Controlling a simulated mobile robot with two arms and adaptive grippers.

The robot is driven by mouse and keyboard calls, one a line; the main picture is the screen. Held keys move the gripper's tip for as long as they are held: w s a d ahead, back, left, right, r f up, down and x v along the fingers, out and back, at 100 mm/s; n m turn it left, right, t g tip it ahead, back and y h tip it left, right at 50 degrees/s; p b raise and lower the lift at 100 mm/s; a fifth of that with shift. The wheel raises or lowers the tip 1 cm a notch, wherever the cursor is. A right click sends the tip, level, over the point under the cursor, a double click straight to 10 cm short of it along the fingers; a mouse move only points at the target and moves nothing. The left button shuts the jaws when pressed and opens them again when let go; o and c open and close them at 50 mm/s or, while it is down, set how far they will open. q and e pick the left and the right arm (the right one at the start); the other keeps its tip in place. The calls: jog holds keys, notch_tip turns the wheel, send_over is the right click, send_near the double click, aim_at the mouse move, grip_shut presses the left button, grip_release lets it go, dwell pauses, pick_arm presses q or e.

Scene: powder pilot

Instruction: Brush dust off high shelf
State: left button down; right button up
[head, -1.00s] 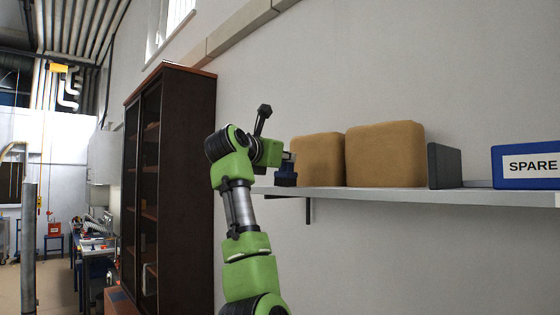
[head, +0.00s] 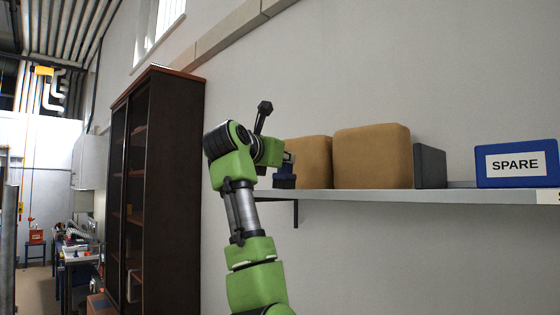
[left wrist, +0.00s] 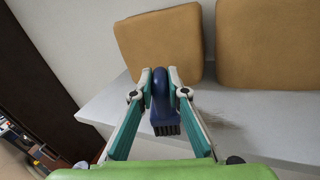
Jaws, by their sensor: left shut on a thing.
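My left gripper (left wrist: 160,80) is shut on a blue brush (left wrist: 162,105), whose dark bristles point down over the pale shelf (left wrist: 275,130). In the head view the brush (head: 285,179) is at the left end of the shelf (head: 400,197), in front of the left tan box (head: 311,160). I cannot tell whether the bristles touch the shelf. A faint brownish smudge, possibly dust (left wrist: 228,122), shows on the shelf to the right of the brush in the left wrist view. My right gripper is not in view.
A second tan box (head: 372,157), a dark grey box (head: 430,166) and a blue box marked SPARE (head: 517,164) stand on the shelf. A tall dark cabinet (head: 170,190) stands left of my arm. A strip of shelf before the boxes is clear.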

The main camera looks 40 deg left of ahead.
pick_arm(q)
jog(key=shift+s+d+f+b, duration=0.1)
jog(key=shift+d+b, duration=0.2)
jog(key=shift+d, duration=1.1)
jog(key=shift+s+d+b, duration=0.1)
jog(key=shift+d+b, duration=0.15)
jog(key=shift+d, duration=1.3)
jog(key=shift+d, duration=0.1)
jog(key=shift+d, duration=1.55)
jog(key=shift+s+d, duration=0.1)
jog(key=shift+d, duration=0.05)
